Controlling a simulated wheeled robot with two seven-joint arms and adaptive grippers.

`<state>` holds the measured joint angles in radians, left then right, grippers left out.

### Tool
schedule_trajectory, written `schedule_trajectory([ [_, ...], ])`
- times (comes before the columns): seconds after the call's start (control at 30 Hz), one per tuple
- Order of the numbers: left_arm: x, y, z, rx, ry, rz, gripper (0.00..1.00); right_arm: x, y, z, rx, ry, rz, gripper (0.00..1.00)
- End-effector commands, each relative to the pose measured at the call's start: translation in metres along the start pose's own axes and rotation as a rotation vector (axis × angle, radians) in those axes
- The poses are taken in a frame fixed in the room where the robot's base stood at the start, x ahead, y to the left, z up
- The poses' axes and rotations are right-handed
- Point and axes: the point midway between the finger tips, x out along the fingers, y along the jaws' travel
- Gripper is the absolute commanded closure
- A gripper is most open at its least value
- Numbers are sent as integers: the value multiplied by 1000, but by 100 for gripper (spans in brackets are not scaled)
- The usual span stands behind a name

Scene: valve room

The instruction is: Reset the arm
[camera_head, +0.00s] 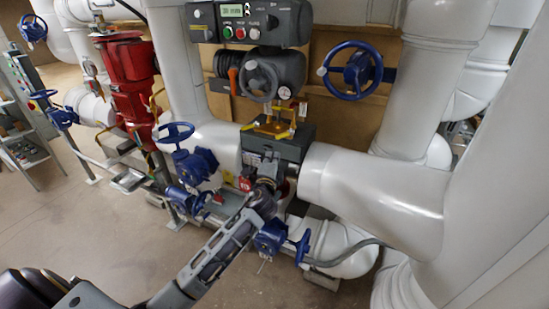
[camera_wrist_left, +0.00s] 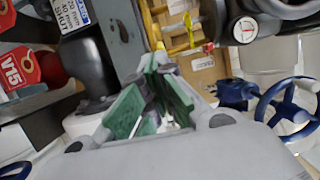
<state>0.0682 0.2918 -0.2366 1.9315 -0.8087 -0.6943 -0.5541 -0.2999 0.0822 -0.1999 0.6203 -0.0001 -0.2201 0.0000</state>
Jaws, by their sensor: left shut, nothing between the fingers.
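My left arm comes in from the lower left and crosses the floor. Its gripper (camera_head: 268,168) is up against the dark valve block (camera_head: 280,146) in the middle of the pipework; whether it touches the block I cannot tell. In the left wrist view the green-padded fingers (camera_wrist_left: 158,82) are together with nothing between them. They point toward the grey housing and the yellow fittings (camera_wrist_left: 182,30). My right gripper does not show in either view.
Above stands a control box (camera_head: 250,22) with a display and buttons. A grey handwheel (camera_head: 259,80) and blue handwheels (camera_head: 350,70) (camera_head: 175,132) surround the valve. A thick white pipe (camera_head: 375,195) blocks the right. Open floor (camera_head: 90,230) lies left. A red tag (camera_wrist_left: 18,72) hangs nearby.

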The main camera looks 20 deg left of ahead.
Motion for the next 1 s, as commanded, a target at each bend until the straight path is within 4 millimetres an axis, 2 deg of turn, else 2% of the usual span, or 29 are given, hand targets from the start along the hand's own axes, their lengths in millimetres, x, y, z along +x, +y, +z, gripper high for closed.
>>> schedule_trajectory([
  [0.47,0,0,0,0,0,0,100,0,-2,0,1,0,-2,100],
  [0.63,-5,7,2,-30,-8,24,100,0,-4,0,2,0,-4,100],
  [0.83,-29,36,12,-163,-53,133,100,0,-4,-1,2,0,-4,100],
  [1.0,-66,75,22,-338,-120,285,100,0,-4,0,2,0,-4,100],
])
